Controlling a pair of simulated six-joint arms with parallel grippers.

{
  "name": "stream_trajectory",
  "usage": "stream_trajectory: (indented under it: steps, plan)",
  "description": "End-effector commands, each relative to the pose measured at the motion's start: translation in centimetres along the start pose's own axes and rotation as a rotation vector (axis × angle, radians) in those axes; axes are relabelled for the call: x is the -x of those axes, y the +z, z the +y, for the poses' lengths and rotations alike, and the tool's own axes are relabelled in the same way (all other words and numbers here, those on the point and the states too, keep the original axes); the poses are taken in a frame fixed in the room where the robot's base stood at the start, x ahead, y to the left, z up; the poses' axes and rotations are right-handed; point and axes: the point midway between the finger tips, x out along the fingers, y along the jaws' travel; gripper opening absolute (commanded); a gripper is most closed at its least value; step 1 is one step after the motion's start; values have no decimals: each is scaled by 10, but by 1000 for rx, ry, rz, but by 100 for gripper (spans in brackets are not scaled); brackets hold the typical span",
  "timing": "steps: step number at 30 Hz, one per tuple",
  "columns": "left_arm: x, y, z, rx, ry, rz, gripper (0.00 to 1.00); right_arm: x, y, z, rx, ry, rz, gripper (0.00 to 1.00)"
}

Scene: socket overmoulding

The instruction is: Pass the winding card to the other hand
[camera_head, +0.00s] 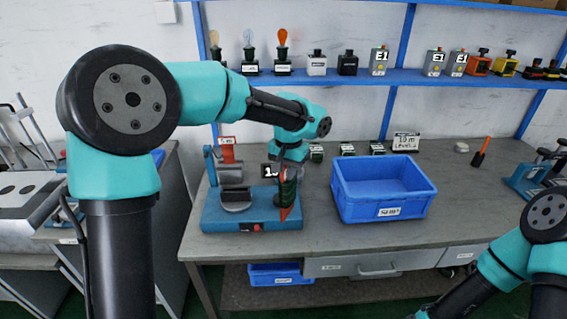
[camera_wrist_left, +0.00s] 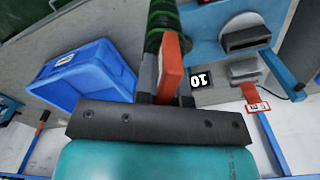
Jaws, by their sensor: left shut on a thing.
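My left gripper (camera_head: 287,181) points down over the right end of the blue machine base. It is shut on the winding card, a red-orange flat piece (camera_wrist_left: 170,68) with dark green windings (camera_wrist_left: 160,25) beside it. In the head view the card (camera_head: 290,212) hangs below the gripper, in front of the machine; I cannot tell whether it touches the base. The gripper's fingers partly hide the card. My right arm shows at the lower right of the head view, but its gripper is out of the picture.
The blue machine (camera_head: 225,217) stands on the grey bench. An empty blue bin (camera_head: 383,212) stands right of the card. A small dark number tag (camera_wrist_left: 200,79) is near the machine. Shelves with bulbs and boxes are behind. The bench right of the bin has free room (camera_head: 462,190).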

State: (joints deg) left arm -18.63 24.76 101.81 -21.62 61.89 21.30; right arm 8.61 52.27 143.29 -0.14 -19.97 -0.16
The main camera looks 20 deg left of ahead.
Motion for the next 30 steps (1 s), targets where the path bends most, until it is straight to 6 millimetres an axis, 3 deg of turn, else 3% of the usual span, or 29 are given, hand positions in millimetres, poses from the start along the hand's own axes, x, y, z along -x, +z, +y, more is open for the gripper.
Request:
stream_trajectory:
  steps: [9, 15, 28, 30]
  plan:
    - [-31, -34, 59, -319, 0, 0, 0, 0, 0, 0, 0, 0, 0, 43]
    - [-45, -51, 87, -481, 0, 1, 0, 0, 0, 0, 0, 0, 0, 43]
    - [-50, -57, 97, -546, 0, 2, 0, 0, 0, 0, 0, 0, 0, 43]
    - [-51, -57, 97, -546, 0, 1, 0, 0, 0, 0, 1, 0, 1, 48]
